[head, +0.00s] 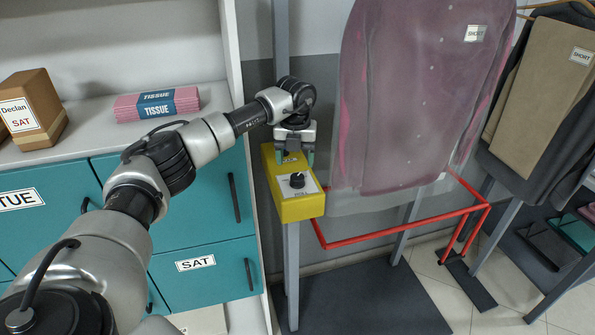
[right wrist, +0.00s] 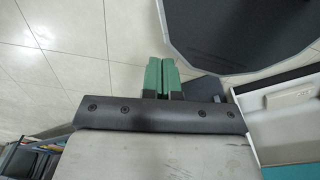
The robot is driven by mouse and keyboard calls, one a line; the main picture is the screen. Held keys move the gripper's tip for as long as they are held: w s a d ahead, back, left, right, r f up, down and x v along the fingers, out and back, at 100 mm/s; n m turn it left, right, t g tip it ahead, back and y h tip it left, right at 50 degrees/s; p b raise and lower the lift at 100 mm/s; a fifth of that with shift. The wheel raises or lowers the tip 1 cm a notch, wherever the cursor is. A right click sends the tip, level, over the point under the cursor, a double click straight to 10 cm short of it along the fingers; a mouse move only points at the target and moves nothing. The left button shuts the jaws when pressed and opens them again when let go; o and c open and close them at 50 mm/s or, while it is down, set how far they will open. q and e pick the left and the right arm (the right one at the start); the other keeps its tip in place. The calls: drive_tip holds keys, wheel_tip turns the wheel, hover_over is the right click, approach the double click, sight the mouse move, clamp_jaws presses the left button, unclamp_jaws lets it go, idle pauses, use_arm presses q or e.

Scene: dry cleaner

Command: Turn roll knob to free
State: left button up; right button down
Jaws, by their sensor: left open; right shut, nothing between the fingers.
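The roll knob (head: 297,180) is a small black knob on a white plate on top of a yellow control box (head: 301,208). The box is fixed to a grey post beside the hanging garments. My left gripper (head: 295,158) points down over the back part of the box, just behind the knob. It is open, with its green fingertips apart and the knob not between them. I cannot tell whether the fingers touch the box. The knob's pointer setting is too small to read. My right gripper (right wrist: 163,78) shows in the right wrist view, its green fingers shut and empty above the floor.
A red rail (head: 400,231) runs low to the right of the box. A plastic-covered pink shirt (head: 415,100) hangs close on the right. Teal drawers (head: 205,265) and a shelf with a pink tissue pack (head: 157,103) and brown box (head: 35,108) stand left.

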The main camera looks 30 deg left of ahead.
sight(298, 176)
use_arm(q)
drive_tip(key=f, duration=0.3)
drive_tip(key=shift+w+f+p, duration=0.35)
drive_tip(key=shift+p, duration=0.05)
wheel_tip(298, 176, down, 3)
drive_tip(key=shift+r, duration=0.2)
drive_tip(key=shift+f, duration=0.1)
drive_tip(key=shift+c, duration=0.4)
drive_tip(key=c, duration=0.8)
use_arm(e)
drive_tip(key=shift+w+a+r, duration=0.1)
drive_tip(key=shift+w+r, duration=0.75)
drive_tip(key=shift+r, duration=0.05)
